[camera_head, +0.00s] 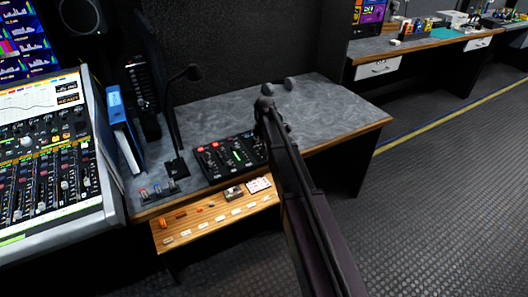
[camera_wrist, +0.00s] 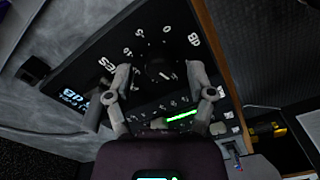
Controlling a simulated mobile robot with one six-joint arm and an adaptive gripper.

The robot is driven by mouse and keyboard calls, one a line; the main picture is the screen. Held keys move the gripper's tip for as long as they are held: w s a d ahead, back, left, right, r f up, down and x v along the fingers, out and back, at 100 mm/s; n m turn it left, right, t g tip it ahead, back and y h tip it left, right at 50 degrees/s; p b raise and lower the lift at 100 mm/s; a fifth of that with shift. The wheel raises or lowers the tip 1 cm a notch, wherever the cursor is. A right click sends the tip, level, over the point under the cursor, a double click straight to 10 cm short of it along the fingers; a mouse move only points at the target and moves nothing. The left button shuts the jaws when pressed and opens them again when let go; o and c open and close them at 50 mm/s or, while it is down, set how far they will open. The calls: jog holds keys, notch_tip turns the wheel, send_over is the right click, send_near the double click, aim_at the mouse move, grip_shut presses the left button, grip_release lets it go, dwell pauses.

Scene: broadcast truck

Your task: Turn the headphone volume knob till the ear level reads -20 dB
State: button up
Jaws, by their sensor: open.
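In the wrist view, the dark headphone volume knob (camera_wrist: 158,69) sits on a black panel, ringed by white scale marks and numbers that appear upside down. A green lit bar (camera_wrist: 181,116) shows on the same panel; I cannot read a level from it. My gripper (camera_wrist: 160,78) is open, its two grey fingers on either side of the knob with gaps visible; whether the tips touch the panel is unclear. In the head view, the black panel (camera_head: 226,157) lies on the grey desk, and my arm hides its right end and the knob.
A gooseneck microphone (camera_head: 177,166) stands left of the panel, with a blue binder (camera_head: 121,118) and a mixing console (camera_head: 52,160) farther left. A wooden shelf (camera_head: 215,222) with small items juts out in front.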

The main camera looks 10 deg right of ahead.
jog(key=shift+f, duration=0.35)
grip_shut()
jog(key=shift+m, duration=0.4)
jog(key=m, duration=0.5)
jog(key=shift+s, duration=0.1)
jog(key=m, duration=0.6)
dwell(0.3)
jog(key=shift+s, duration=0.1)
dwell(0.3)
